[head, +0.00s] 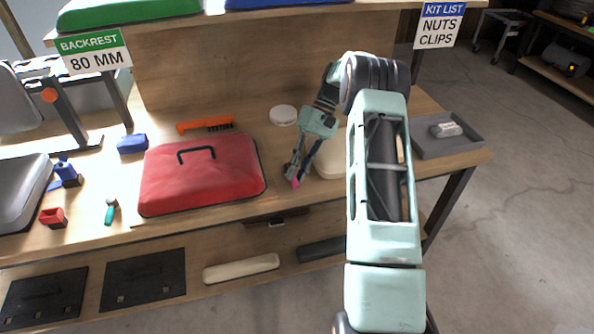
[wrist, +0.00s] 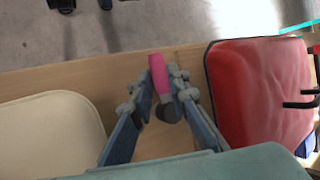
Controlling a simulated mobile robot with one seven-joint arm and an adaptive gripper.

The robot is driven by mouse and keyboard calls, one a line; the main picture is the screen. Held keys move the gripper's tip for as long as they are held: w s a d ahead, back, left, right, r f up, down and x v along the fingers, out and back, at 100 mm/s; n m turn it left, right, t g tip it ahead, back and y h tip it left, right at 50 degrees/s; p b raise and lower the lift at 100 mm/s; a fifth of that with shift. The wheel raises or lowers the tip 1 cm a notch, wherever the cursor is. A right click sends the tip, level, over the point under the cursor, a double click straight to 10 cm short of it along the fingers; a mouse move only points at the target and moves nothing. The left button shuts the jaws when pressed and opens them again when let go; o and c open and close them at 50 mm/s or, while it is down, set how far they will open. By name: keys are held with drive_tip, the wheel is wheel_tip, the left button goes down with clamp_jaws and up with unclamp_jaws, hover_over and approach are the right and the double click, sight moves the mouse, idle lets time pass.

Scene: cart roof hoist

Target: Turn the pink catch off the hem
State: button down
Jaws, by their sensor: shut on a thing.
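The pink catch (head: 296,184) is a small bar with a dark round end, near the bench's front edge. In the wrist view the pink catch (wrist: 158,72) lies between the two fingers of my gripper (wrist: 163,86), its dark end toward the palm. My gripper (head: 297,175) is shut on it, pointing down. The fingers partly hide the catch in the head view. The red padded cover (head: 195,178) with a black handle lies to the left, with a strip of bare wood between its edge and the catch. I cannot tell which edge is the hem.
A cream pad (head: 332,160) lies close to the right of my gripper, partly behind my arm. A white disc (head: 283,115) and an orange brush (head: 205,124) lie behind. A grey tray (head: 450,148) stands at the right. A green-handled tool (head: 110,211) lies at the left.

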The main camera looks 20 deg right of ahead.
drive_tip(key=c, duration=2.1)
unclamp_jaws()
drive_tip(key=shift+v, duration=3.8)
